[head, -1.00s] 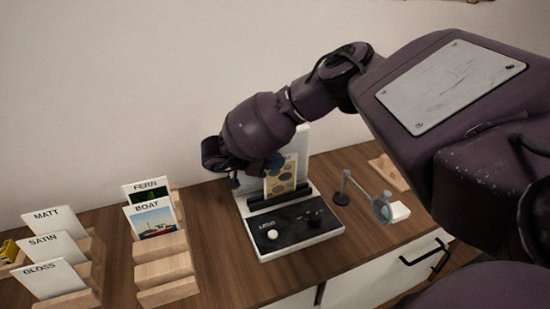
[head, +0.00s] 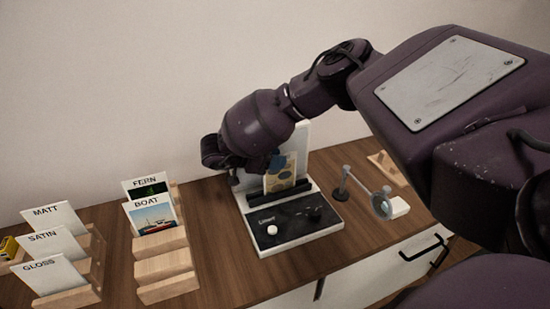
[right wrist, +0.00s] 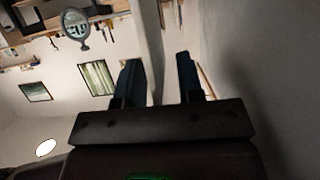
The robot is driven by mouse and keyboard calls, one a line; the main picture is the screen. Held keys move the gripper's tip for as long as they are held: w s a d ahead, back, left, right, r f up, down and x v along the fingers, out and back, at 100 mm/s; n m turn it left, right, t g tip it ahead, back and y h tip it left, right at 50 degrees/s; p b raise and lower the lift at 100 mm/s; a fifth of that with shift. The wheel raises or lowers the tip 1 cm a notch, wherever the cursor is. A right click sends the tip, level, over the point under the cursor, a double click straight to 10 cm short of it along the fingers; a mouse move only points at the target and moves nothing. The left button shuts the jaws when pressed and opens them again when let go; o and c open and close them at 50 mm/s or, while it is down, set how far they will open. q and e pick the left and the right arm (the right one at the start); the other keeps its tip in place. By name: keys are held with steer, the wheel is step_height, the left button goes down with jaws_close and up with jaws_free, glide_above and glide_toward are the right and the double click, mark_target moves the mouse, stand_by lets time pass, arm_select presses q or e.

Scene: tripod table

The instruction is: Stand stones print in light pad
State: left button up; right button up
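The stones print (head: 281,180), a cream card with dark oval stones, stands upright in the black slot at the back of the light pad (head: 326,229). The light pad has a white base, a black front with knobs and a white back panel. My right gripper (head: 272,162) is at the upper part of the print, and a blue fingertip covers some of it. In the right wrist view its two fingers (right wrist: 158,78) are apart, with a clear gap between them. I see no print gripped there. My left gripper is not in view.
A magnifier on a stand (head: 381,204) is close right of the pad. To the left, a wooden rack (head: 165,268) holds the FERN (head: 146,184) and BOAT (head: 152,219) prints. Further left are MATT, SATIN and GLOSS (head: 50,280) cards. Bare tabletop lies between rack and pad.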

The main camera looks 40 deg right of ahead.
arm_select(q)
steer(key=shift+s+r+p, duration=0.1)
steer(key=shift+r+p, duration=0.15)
steer(key=shift+p, duration=0.15)
arm_select(e)
steer(key=v, duration=1)
steer(key=shift+a, duration=0.35)
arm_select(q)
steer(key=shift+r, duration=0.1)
arm_select(e)
steer(key=shift+w+r, duration=0.15)
steer(key=shift+r, duration=0.05)
arm_select(q)
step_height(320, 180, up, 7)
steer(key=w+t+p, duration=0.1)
steer(key=p, duration=0.4)
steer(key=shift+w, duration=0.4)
arm_select(e)
step_height(320, 180, up, 9)
steer(key=shift+f, duration=0.15)
